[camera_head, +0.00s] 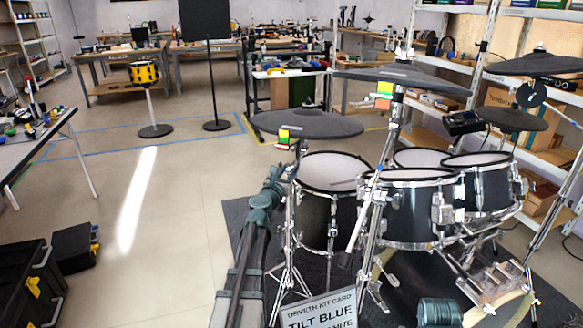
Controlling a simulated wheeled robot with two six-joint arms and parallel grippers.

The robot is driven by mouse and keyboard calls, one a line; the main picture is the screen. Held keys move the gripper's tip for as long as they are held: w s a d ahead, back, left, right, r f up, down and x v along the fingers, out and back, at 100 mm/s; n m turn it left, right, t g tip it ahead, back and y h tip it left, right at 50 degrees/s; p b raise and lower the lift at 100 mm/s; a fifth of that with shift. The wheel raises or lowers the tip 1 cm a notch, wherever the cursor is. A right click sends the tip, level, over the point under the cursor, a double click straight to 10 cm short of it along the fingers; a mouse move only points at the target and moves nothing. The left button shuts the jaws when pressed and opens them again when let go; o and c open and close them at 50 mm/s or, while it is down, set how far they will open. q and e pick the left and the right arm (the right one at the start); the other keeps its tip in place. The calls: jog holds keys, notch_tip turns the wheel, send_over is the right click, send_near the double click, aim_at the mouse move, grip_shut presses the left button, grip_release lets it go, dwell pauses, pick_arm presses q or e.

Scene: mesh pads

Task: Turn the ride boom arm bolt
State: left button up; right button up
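A drum kit stands before me with several dark cymbals on chrome stands. One cymbal (305,125) is at the left, a larger one (405,79) is at the centre, and others are at the right. Small coloured blocks (284,137) hang under the left cymbal, and similar ones (384,96) sit under the centre cymbal. I cannot tell which fitting is the ride boom arm bolt. My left gripper (284,170) is just below the left cymbal, beside its stand; its fingers are too small and overlapped to read. My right gripper is not visible.
A card (318,310) reading "TILT BLUE" stands at the front, partly cut off. Drums (330,172) and thin stand legs crowd the space right of my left arm. A black case (30,285) and a table (35,137) are at left. Floor between is clear.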

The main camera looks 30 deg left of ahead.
pick_arm(q)
jog(key=s+d, duration=0.1)
jog(key=s, duration=0.7)
jog(key=shift+s+d, duration=0.25)
jog(key=shift+s, duration=0.05)
jog(key=shift+f, duration=0.1)
